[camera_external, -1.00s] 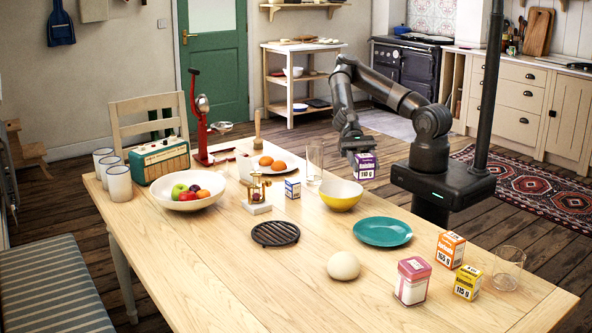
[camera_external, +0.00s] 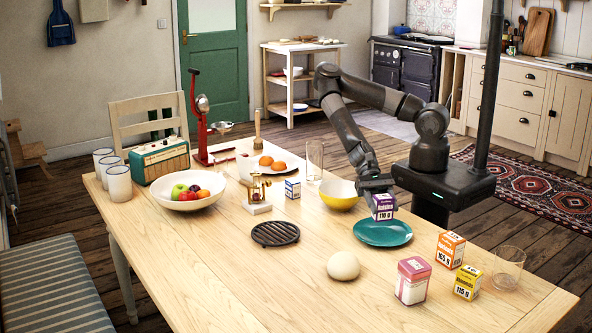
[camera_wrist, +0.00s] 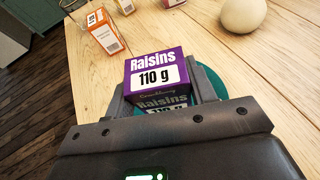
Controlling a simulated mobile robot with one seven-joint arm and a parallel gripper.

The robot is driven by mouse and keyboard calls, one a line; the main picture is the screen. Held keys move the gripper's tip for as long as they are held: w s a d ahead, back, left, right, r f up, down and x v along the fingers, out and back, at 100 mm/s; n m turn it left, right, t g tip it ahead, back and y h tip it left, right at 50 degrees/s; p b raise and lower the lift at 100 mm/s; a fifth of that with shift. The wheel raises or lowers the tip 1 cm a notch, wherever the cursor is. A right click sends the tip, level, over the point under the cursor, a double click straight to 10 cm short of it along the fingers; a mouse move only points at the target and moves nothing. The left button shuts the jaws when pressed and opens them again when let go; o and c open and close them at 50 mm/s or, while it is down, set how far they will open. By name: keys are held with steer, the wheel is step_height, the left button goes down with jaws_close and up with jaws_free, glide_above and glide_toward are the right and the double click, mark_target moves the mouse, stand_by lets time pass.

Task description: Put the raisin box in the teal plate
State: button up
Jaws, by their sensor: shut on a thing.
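The raisin box (camera_external: 383,207) is purple with a white label reading "Raisins 110 g". My gripper (camera_external: 376,186) is shut on it from above, and the box also shows between the fingers in the wrist view (camera_wrist: 157,75). The teal plate (camera_external: 368,236) lies on the table, right under the box in the external view. In the wrist view the plate (camera_wrist: 212,84) shows behind the box, partly hidden by it and by the gripper. I cannot tell whether the box touches the plate.
A yellow bowl (camera_external: 340,195) stands close behind the plate, left of my gripper.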

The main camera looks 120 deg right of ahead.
mark_target(384, 220)
steer(key=shift+w+a+f, duration=0.1)
steer(key=shift+a+f, duration=0.2)
steer(key=shift+a, duration=0.2)
steer(key=shift+a+f, duration=0.1)
steer(key=shift+f, duration=1.9)
steer(key=o, duration=1)
steer(key=shift+f, duration=0.1)
steer(key=v, duration=1.2)
